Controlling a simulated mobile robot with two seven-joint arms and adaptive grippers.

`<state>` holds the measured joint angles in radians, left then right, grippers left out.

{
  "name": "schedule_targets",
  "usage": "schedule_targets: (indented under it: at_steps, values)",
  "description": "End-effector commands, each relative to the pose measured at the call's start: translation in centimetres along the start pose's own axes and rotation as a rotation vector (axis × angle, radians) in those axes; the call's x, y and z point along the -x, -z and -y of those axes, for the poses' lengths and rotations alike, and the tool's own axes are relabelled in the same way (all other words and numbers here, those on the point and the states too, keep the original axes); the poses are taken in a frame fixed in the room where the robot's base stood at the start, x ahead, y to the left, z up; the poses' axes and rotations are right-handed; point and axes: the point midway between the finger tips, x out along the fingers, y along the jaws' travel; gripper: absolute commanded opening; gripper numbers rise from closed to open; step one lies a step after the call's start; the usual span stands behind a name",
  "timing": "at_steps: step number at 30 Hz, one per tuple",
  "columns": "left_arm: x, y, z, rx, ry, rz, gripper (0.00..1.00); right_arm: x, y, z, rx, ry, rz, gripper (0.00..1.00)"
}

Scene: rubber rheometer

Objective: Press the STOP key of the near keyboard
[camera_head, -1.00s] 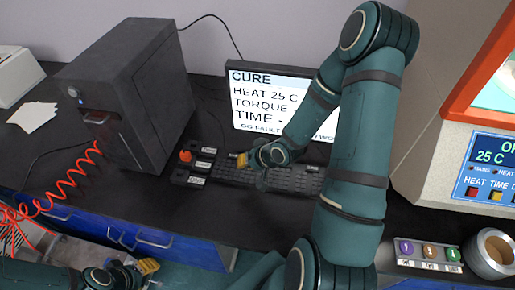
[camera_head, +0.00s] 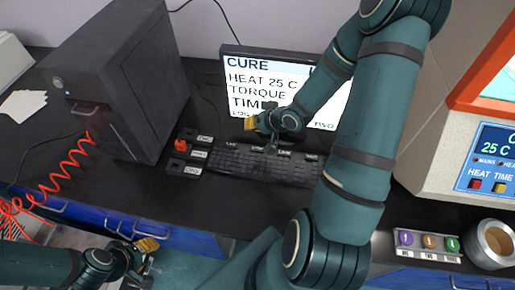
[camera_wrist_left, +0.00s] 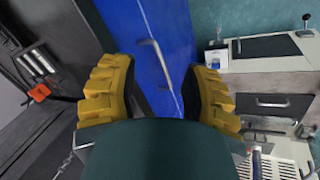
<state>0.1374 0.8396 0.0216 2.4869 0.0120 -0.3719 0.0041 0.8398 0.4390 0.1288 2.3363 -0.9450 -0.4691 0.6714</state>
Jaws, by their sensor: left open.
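The dark keyboard (camera_head: 240,163) lies on the black bench in front of the monitor (camera_head: 285,82). White labels show along its back edge, too small to read surely; I cannot pick out the STOP key. My right gripper (camera_head: 262,123) hangs over the back of the keyboard, in front of the monitor's lower edge, apparently above the keys. One yellow fingertip shows; its opening is unclear. My left gripper (camera_head: 146,254) is low at the left, off the bench's front edge. In the left wrist view, its yellow fingers (camera_wrist_left: 158,88) are spread and empty.
A dark tower (camera_head: 125,85) with a coiled red cable stands farther left. Blue drawers (camera_head: 120,225) run below the bench. A button tray (camera_head: 428,244) and tape roll (camera_head: 491,241) lie right.

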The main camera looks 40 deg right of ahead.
Motion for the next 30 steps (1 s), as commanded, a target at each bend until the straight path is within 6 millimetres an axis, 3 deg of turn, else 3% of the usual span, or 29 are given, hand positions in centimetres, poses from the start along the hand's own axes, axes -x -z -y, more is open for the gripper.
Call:
schedule_targets:
  at_steps: [17,30]
  values:
    - [-6.2,-2.1,2.3,-0.010,0.002,0.035,0.47,-4.4,-3.2,-3.2,0.000,0.000,0.000,0.00]
    - [-7.4,-2.9,2.7,-0.015,0.000,0.051,0.47,-5.9,-4.3,-4.3,0.000,0.000,0.000,0.00]
